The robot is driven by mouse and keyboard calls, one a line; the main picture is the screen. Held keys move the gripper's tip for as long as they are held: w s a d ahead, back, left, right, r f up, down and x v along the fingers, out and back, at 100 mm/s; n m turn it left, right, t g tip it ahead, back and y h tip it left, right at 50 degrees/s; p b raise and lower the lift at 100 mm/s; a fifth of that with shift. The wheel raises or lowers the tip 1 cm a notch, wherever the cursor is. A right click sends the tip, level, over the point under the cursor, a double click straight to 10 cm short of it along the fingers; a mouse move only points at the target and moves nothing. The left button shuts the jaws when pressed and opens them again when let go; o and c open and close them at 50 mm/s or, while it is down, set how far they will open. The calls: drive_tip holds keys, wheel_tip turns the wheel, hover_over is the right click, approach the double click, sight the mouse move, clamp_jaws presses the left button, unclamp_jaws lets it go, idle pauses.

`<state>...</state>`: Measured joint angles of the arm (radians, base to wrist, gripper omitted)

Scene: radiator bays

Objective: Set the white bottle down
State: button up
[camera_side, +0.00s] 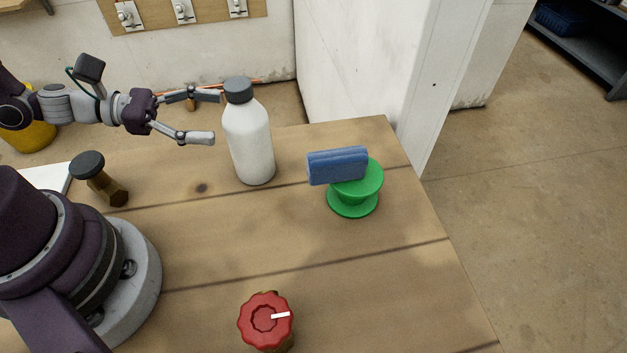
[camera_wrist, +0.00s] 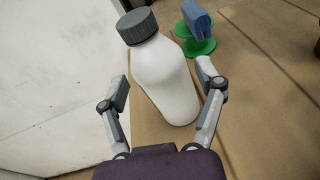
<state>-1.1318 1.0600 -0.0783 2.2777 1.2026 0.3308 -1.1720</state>
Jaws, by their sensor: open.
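The white bottle (camera_side: 249,143) with a dark grey cap stands upright on the wooden table (camera_side: 330,255), near its back edge. In the wrist view the bottle (camera_wrist: 165,80) is just ahead of the fingertips and partly between them. My gripper (camera_side: 218,117) is open, to the left of the bottle in the side view. Its fingers are spread apart, and in the wrist view (camera_wrist: 162,85) a gap shows beside the left finger. I cannot tell whether the right finger touches the bottle.
A blue sponge (camera_side: 337,166) rests on a green stand (camera_side: 353,201) right of the bottle. A white wall (camera_side: 385,75) rises behind. The table's middle is clear.

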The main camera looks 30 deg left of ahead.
sight(238, 92)
wheel_tip(238, 92, up, 2)
drive_tip(key=n+t, duration=0.2)
drive_tip(key=shift+w+a+r+n+t+h, duration=0.1)
drive_tip(key=shift+n+t+h, duration=0.2)
drive_tip(key=shift+t+h, duration=0.1)
drive_tip(key=x, duration=0.5)
drive_tip(key=shift+r, duration=0.1)
drive_tip(key=shift+a, duration=0.1)
drive_tip(key=c, duration=1.2)
clamp_jaws()
drive_tip(key=shift+r, duration=0.15)
